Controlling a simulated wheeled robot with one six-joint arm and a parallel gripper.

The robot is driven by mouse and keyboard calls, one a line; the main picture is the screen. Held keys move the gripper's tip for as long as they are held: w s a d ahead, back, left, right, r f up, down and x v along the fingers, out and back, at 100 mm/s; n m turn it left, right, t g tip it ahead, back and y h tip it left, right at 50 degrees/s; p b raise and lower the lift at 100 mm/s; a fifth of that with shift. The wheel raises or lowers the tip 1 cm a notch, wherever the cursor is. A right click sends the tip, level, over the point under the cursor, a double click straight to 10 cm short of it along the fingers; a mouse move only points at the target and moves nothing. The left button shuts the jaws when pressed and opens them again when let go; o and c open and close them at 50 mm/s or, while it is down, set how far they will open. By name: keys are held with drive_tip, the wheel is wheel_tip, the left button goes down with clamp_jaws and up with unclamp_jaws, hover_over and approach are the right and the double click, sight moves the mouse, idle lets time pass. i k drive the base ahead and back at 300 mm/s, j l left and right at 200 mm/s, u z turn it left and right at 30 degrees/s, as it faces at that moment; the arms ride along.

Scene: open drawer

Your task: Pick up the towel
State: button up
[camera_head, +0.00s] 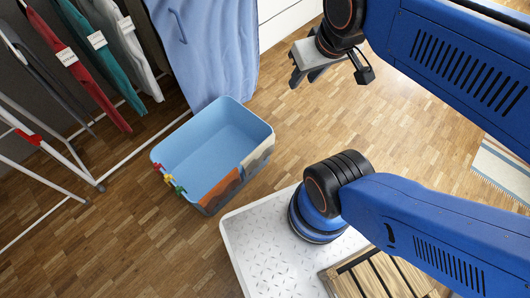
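A large light-blue cloth (212,50), which may be the towel, hangs or stands upright at the top middle, with soft folds and a thin dark hook-like piece near its upper left. I cannot tell whether it is a towel or a cover. My gripper (330,78) is at the top, right of the blue cloth and apart from it, above bare floor. Its two fingers are spread and nothing shows between them.
A blue bin (207,143), apparently empty, stands below the cloth. Red (82,62), teal (107,52) and white (133,45) tagged garments hang at left, beside a white rack frame (62,152). A striped rug (502,172) lies at right. The middle floor is clear.

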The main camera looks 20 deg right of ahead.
sight(253, 161)
drive_tip(key=u, duration=1.8)
drive_tip(key=z, duration=1.75)
drive_tip(key=j+z, duration=0.1)
drive_tip(key=j, duration=0.3)
drive_tip(key=k+j+z, duration=0.1)
drive_tip(key=j, duration=0.35)
drive_tip(key=k+j+z, duration=0.15)
drive_tip(key=j, duration=0.25)
drive_tip(key=j+z, duration=0.1)
drive_tip(key=j, duration=0.3)
drive_tip(key=k+j+z, duration=0.1)
drive_tip(key=j, duration=0.3)
drive_tip(key=k, duration=0.1)
